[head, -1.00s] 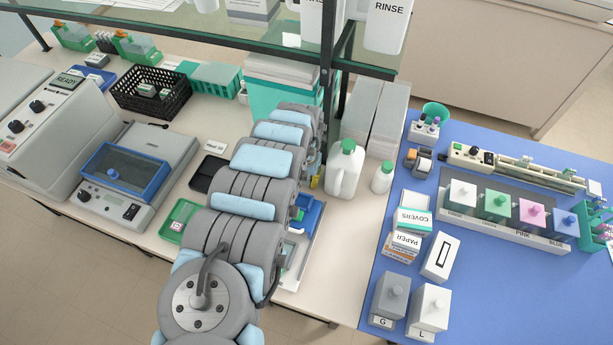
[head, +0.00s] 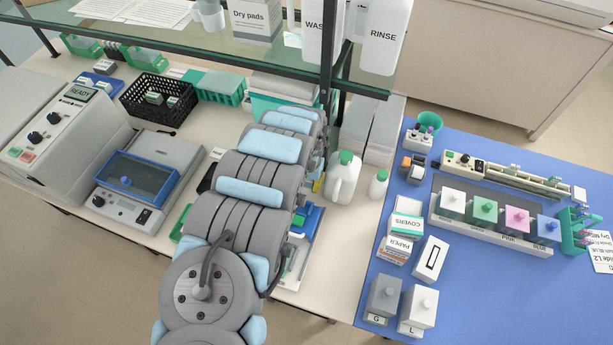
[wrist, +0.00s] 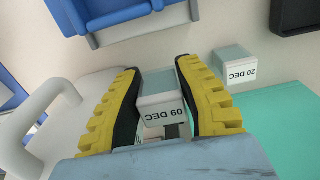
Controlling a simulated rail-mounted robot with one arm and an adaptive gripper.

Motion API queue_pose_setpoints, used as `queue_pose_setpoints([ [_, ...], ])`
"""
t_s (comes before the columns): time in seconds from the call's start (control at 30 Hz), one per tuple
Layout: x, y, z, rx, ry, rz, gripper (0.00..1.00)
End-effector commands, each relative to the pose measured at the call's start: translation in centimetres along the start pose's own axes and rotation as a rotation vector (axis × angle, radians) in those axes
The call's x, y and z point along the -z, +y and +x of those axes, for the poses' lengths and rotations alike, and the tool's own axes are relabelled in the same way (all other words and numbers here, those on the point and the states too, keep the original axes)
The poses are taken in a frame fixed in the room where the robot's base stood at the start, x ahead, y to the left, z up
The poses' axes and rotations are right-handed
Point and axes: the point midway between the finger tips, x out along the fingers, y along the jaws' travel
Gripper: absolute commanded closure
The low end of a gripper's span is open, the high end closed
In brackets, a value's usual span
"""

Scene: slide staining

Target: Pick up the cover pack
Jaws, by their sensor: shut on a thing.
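A small pale pack (wrist: 161,105) labelled "09 DEC" sits between the two yellow-padded fingers of my gripper (wrist: 157,68) in the wrist view. The gripper is shut on it, with a pad at each side and the label towards the camera. A similar pack (wrist: 236,69) labelled "20 DEC" stands apart, right of the right finger. In the head view my arm covers most of the gripper; only a bit of yellow shows, and the held pack is hidden. A white and green box (head: 407,226) marked "COVERS" stands on the blue mat.
A white jug (head: 343,182) with a green cap and a small bottle (head: 378,186) stand right of my gripper. A glass shelf (head: 300,62) overhangs the bench. A teal surface (wrist: 275,125) is close on the right in the wrist view. The blue mat (head: 480,290) has free room in front.

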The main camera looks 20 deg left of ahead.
Motion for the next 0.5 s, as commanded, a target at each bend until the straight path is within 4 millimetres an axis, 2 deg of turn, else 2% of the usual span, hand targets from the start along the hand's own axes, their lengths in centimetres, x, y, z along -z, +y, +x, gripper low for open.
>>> queue_pose_setpoints([
  [0.03,-0.4,0.2,-1.4,0.001,-0.003,0.001,1.00],
  [0.33,-2.3,1.5,-4.2,0.001,-0.003,0.001,1.00],
  [0.5,-4.2,2.6,-4.9,-0.001,-0.006,0.001,1.00],
])
